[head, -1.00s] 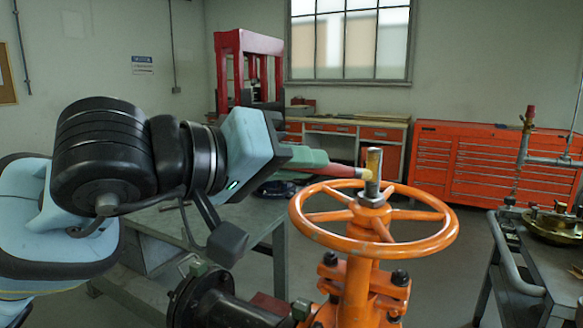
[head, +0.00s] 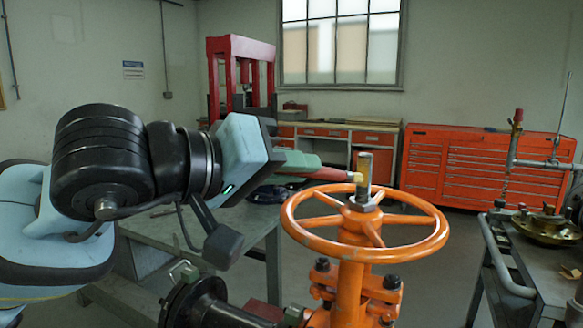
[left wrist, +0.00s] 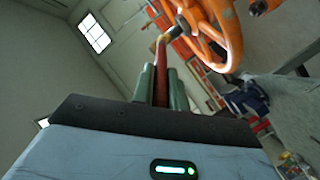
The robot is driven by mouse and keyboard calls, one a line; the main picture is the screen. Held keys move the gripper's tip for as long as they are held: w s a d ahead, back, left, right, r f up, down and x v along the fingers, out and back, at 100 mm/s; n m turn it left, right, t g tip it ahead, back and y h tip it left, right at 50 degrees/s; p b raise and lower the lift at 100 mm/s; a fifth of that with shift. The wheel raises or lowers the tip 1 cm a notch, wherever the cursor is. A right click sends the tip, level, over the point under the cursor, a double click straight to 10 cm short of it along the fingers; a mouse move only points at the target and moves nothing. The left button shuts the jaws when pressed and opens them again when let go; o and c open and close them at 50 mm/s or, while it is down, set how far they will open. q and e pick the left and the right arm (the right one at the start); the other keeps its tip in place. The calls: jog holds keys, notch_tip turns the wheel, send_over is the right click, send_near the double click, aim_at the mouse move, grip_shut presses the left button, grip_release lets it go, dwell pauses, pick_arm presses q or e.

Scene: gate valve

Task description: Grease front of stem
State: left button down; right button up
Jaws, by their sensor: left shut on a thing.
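The orange gate valve's stem (head: 364,186) rises upright through the hub of the orange handwheel (head: 430,238). Its upper part has a yellow-brown coating (head: 365,161). My left gripper (head: 312,164) is to the left of the stem, its green fingers shut on a brush with a red handle (head: 325,173). The brush's yellowish tip (head: 354,177) points right and is at the stem's left side; contact is hard to tell. In the left wrist view the red handle (left wrist: 161,75) sits between the fingers, its tip near the wheel (left wrist: 212,30). My right gripper is not in view.
A grey workbench (head: 250,226) stands behind and left of the valve. A red press (head: 240,75) and an orange tool cabinet (head: 455,165) are farther back. The space above the wheel's right side is clear.

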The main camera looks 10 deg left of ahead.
pick_arm(q)
jog(key=shift+w+d, duration=0.25)
jog(key=shift+w, duration=0.35)
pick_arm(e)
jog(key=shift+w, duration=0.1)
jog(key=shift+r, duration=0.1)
pick_arm(q)
jog(key=shift+s+r+p, duration=0.1)
jog(key=shift+r+p, duration=1.15)
jog(key=shift+r, duration=0.85)
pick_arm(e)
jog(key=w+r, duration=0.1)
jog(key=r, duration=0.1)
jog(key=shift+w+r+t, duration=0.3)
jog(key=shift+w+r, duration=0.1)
pick_arm(q)
jog(key=shift+f, duration=0.15)
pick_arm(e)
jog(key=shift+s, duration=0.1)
pick_arm(q)
jog(key=shift+f+b, duration=0.4)
jog(key=shift+f, duration=0.15)
jog(key=shift+f+b, duration=0.85)
jog(key=shift+f, duration=0.6)
jog(key=shift+r, duration=0.1)
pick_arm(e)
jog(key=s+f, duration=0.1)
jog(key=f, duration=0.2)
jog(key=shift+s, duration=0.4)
